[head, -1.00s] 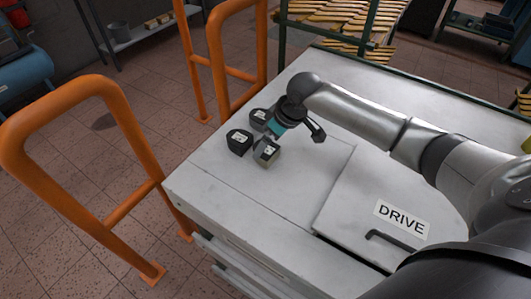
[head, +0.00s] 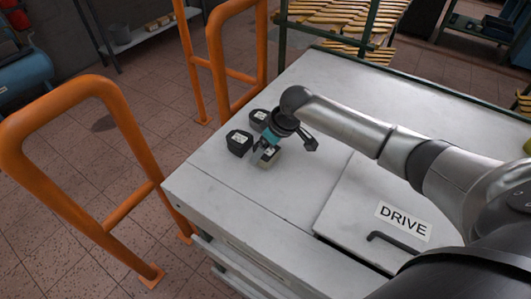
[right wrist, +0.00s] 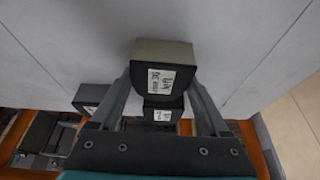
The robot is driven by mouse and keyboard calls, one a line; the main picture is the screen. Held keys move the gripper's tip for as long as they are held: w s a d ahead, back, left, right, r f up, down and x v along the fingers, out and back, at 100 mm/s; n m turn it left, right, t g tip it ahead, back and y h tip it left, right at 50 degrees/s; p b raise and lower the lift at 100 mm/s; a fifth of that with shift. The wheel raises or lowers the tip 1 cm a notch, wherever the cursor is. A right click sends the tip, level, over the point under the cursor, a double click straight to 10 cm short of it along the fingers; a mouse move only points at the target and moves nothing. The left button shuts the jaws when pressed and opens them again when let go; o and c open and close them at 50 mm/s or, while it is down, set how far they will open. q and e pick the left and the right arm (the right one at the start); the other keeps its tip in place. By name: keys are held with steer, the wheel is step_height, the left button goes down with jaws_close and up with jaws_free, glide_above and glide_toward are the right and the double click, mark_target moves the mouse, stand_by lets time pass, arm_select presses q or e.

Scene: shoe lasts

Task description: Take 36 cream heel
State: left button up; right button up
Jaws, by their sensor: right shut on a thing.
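The cream heel (head: 271,160) is a small block with a pale cream-grey side and a dark labelled face, near the left part of the white bench top. It also shows in the right wrist view (right wrist: 163,52), between the two fingers; its label is too blurred to read surely. My right gripper (head: 267,150) comes down on it from above and is shut on it. The heel seems to rest on the bench. Two dark heels with white labels stand just beyond it, one to the left (head: 239,142) and one behind (head: 259,117). My left gripper is not in view.
The white bench (head: 300,87) is clear behind my arm. A raised panel marked DRIVE with a dark handle (head: 398,245) lies to the right. Orange rails (head: 110,100) stand on the floor left of the bench. A rack of wooden lasts (head: 335,15) stands behind.

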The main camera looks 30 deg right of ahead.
steer(key=c, duration=0.5)
